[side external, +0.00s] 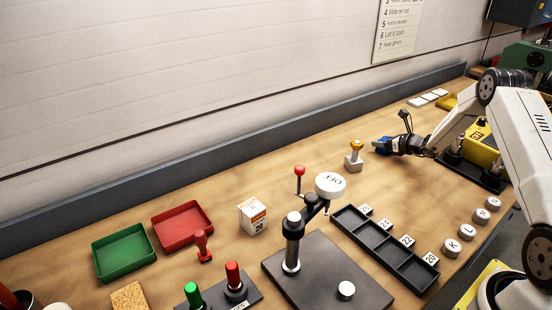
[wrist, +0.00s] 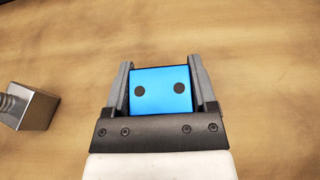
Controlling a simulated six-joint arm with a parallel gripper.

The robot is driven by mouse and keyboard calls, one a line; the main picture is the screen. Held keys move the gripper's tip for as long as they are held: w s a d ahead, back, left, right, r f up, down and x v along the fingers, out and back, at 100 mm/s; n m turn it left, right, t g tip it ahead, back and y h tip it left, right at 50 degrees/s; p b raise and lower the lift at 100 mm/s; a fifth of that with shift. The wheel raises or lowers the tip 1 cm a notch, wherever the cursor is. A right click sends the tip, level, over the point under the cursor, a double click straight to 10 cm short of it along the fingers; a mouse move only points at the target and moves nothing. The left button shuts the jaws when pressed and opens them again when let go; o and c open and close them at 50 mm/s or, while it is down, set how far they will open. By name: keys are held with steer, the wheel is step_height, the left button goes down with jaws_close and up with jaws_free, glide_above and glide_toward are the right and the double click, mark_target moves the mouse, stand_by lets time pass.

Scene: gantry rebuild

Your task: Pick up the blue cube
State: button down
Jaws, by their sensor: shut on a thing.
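The blue cube (wrist: 160,98) sits between the two fingers of my gripper (wrist: 161,82) in the wrist view, with two dark dots on the face toward the camera. My gripper is shut on it. In the side view my gripper (side external: 378,147) is low over the right part of the wooden bench, with the blue cube (side external: 381,144) at its tip. I cannot tell whether the cube touches the bench.
A metal block with a yellow knob (side external: 354,158) stands just left of my gripper; its grey block (wrist: 30,106) shows in the wrist view.

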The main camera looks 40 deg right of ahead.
mark_target(384, 139)
steer(key=shift+r, duration=1.5)
steer(key=s+a+r, duration=0.6)
steer(key=s+r, duration=0.3)
steer(key=s, duration=0.3)
steer(key=shift+s+a+r, duration=0.2)
steer(key=shift+a+r, duration=0.1)
steer(key=shift+r, duration=0.1)
